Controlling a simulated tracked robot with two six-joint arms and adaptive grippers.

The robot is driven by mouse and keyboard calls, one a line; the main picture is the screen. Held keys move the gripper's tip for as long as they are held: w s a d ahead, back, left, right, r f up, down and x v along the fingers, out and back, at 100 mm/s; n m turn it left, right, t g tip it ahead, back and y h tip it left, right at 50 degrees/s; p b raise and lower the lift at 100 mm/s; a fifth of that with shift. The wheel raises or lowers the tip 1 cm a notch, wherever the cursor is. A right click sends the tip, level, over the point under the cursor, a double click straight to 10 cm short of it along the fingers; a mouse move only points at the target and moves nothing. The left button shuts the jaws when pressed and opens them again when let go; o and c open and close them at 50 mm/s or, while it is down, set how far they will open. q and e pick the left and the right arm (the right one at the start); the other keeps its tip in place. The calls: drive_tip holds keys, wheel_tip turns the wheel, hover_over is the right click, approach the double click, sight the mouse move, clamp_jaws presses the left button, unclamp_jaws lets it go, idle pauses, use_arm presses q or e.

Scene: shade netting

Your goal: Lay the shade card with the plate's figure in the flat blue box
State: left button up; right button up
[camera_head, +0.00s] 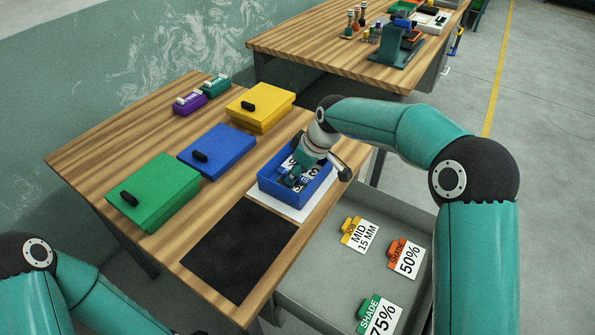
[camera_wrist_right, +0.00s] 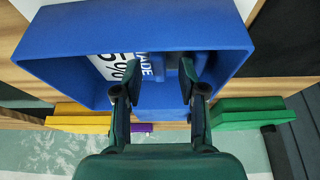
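An open blue box (camera_head: 268,187) stands on a white sheet near the table's front edge; its wall also shows in the right wrist view (camera_wrist_right: 60,65). A white shade card (camera_wrist_right: 108,66) with a blue tab (camera_wrist_right: 148,66) lies inside; "5%" and "ADE" are readable, the rest is hidden. My right gripper (camera_head: 296,178) reaches down into the box over the card. In the right wrist view its fingertips (camera_wrist_right: 160,75) are apart, with the tab side of the card between and beyond them. A plate's figure cannot be made out. My left gripper is out of view.
Closed green (camera_head: 153,190), blue (camera_head: 217,149) and yellow (camera_head: 260,107) boxes line the table's back. A black mat (camera_head: 238,247) lies in front. The tray below (camera_head: 310,268) holds yellow "MID 15 MM" (camera_head: 359,235), orange "50%" (camera_head: 406,258) and green "75%" (camera_head: 380,315) cards.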

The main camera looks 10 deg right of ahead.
drive_tip(key=shift+r+p, duration=0.55)
drive_tip(key=shift+r, duration=0.1)
drive_tip(key=shift+d+r, duration=0.1)
drive_tip(key=shift+r, duration=0.2)
drive_tip(key=b+v, duration=0.1)
drive_tip(key=v, duration=1)
drive_tip(key=shift+s, duration=0.15)
drive_tip(key=shift+d, duration=0.1)
